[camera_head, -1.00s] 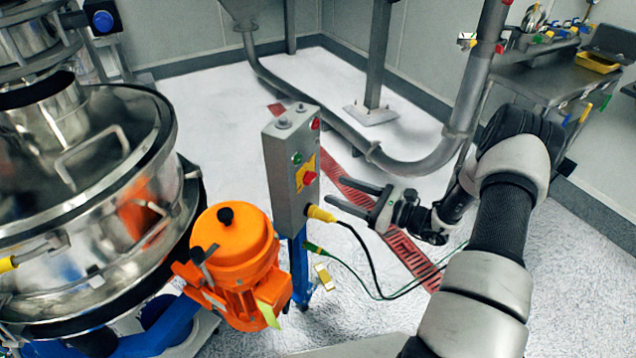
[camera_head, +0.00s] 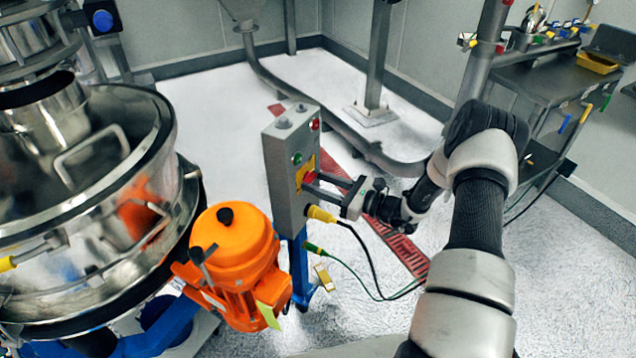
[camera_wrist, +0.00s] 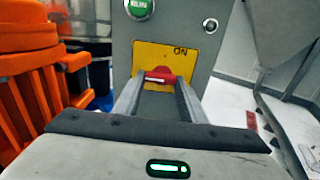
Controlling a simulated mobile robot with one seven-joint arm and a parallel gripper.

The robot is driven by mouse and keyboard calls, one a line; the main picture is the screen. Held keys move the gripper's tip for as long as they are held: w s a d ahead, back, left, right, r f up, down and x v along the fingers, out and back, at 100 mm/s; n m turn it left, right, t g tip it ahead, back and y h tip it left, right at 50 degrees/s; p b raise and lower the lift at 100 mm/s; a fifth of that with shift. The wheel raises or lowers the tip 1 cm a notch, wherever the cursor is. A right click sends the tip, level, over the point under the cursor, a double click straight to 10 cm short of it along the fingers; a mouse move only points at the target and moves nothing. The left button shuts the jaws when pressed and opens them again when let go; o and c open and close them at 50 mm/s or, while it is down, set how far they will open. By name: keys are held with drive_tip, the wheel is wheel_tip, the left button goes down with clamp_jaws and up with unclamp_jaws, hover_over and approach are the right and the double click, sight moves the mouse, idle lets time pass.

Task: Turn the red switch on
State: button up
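The red switch (camera_wrist: 160,75) sits on a yellow plate (camera_wrist: 178,58) marked "ON" on the face of a grey control box (camera_head: 284,165). In the wrist view a white mark shows on the switch, which lies between my fingertips. In the head view the red switch (camera_head: 309,177) is partly hidden by my fingers. My gripper (camera_head: 316,183) reaches the box from the right, its two fingers apart and on either side of the switch. In the wrist view my gripper (camera_wrist: 160,90) shows a gap between the fingers; I cannot tell whether they touch the switch.
A green button (camera_wrist: 140,8) is above the yellow plate. A yellow cable plug (camera_head: 320,214) sticks out just below my fingers. An orange motor (camera_head: 236,262) and the steel sifter (camera_head: 150,215) stand left of the box.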

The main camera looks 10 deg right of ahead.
drive_tip(key=shift+c, duration=1)
drive_tip(key=shift+m, duration=0.3)
drive_tip(key=m, duration=0.3)
drive_tip(key=shift+r+p, duration=0.1)
drive_tip(key=shift+p, duration=0.25)
drive_tip(key=m+p, duration=0.1)
drive_tip(key=m, duration=0.4)
drive_tip(key=shift+r, duration=0.15)
drive_tip(key=m+p, duration=0.1)
drive_tip(key=m, duration=0.3)
drive_tip(key=shift+m, duration=0.4)
drive_tip(key=m+p, duration=0.1)
drive_tip(key=m, duration=0.3)
drive_tip(key=shift+r, duration=0.1)
drive_tip(key=shift+m, duration=0.4)
